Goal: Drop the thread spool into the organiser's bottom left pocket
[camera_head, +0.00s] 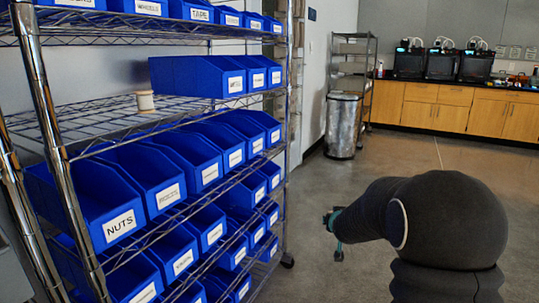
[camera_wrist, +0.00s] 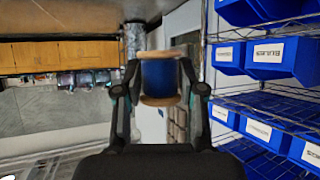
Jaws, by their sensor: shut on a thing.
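In the wrist view a thread spool (camera_wrist: 160,78) with blue thread and pale wooden ends sits between the two fingers of my gripper (camera_wrist: 160,88). The fingers are closed against its sides. In the head view my gripper (camera_head: 335,222) is small, out in the open to the right of the shelving, and the held spool cannot be made out there. I cannot make out an organiser with pockets in either view.
A chrome wire rack (camera_head: 62,150) of labelled blue bins (camera_head: 92,195) fills the left. A metal trash can (camera_head: 342,125) stands behind, near wooden cabinets (camera_head: 440,107) with several machines on top. The floor (camera_head: 330,185) between is clear. The wrist view is upside down.

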